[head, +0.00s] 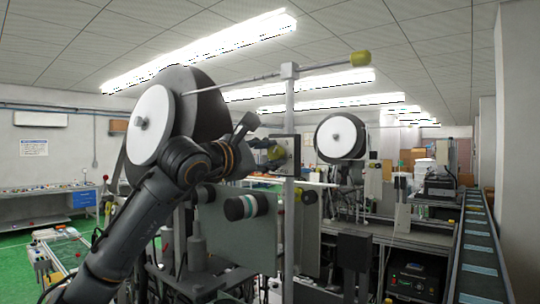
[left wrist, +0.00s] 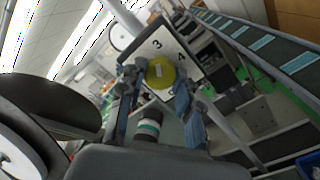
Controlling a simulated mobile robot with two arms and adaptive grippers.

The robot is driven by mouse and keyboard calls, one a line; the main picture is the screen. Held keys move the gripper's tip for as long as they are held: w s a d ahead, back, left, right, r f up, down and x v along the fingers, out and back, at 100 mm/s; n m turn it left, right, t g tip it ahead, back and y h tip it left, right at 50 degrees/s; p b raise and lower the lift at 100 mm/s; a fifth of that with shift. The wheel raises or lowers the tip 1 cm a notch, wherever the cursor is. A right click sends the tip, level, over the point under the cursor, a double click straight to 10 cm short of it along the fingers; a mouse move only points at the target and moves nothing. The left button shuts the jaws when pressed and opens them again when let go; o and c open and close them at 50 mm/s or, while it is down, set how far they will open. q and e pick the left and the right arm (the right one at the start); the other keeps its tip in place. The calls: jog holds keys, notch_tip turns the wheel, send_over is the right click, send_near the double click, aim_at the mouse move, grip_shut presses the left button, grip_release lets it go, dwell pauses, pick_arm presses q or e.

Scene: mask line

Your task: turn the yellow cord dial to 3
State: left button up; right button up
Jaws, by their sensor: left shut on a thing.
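The yellow cord dial (head: 276,152) sits on a small plate fixed to an upright metal post. In the left wrist view the round yellow dial (left wrist: 161,73) shows between my fingers, with a pale mark on its face. The white plate (left wrist: 172,47) behind it carries the numbers 3 and 4; the other numbers are hidden or too small to read. I cannot tell which number the dial points to. My left gripper (head: 266,150) is shut on the dial, and its fingers (left wrist: 158,92) lie on either side of it. My right gripper is not in view.
The post (head: 289,215) also carries a slanting rod with a yellow end (head: 360,58). A large white-faced reel (head: 150,122) stands left, close to my arm. A roller with a teal band (head: 248,206) lies below the gripper. A conveyor (head: 480,235) runs along the right.

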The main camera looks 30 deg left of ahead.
pick_arm(q)
jog(key=o, duration=1.1)
jog(key=shift+o, duration=0.2)
jog(key=shift+d, duration=0.1)
jog(key=shift+s, duration=0.3)
jog(key=s, duration=1.1)
jog(key=shift+s+a+f, duration=0.2)
jog(key=shift+s+a, duration=0.05)
jog(key=shift+a, duration=0.2)
